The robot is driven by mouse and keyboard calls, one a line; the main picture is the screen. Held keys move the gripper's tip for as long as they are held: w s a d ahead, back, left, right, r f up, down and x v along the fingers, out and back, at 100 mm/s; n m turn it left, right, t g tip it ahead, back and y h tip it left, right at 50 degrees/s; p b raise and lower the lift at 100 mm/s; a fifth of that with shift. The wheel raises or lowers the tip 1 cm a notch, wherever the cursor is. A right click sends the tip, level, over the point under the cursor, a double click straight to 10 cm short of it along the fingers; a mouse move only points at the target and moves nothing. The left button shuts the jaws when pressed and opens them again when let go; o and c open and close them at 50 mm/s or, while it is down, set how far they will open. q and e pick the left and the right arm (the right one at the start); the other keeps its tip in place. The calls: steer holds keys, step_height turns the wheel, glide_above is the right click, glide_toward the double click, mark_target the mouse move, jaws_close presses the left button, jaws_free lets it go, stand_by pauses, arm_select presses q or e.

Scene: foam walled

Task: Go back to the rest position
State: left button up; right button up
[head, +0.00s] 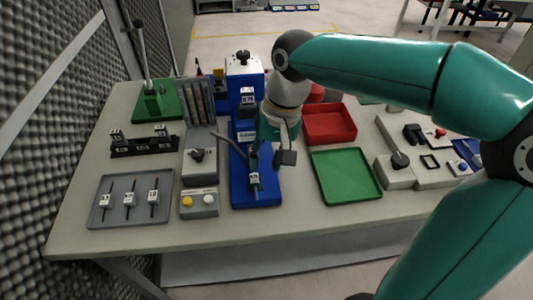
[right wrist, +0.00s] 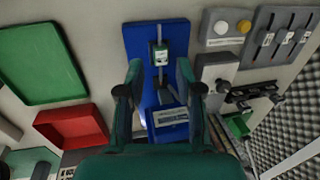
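My right gripper (head: 270,158) is over the blue press-like stand (head: 268,196) near the middle of the table. Its arm comes in from the right. In the right wrist view the two fingers of this gripper (right wrist: 158,75) stand apart with nothing held between them. Beyond the fingertips the blue base (right wrist: 133,36) shows, with a small labelled piece (right wrist: 160,57) on it. In the head view this labelled piece (head: 254,180) shows just below the fingers. My left gripper is in neither view.
A green tray (head: 345,176) and a red tray (head: 329,124) lie right of the gripper. A button box (head: 199,203), a grey slider panel (head: 130,200) and a lever on a green base (head: 170,100) stand at left. A foam wall (head: 40,150) borders the left side.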

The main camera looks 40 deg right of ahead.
steer(key=shift+d+r, duration=0.1)
steer(key=shift+r, duration=0.55)
steer(key=shift+r, duration=0.1)
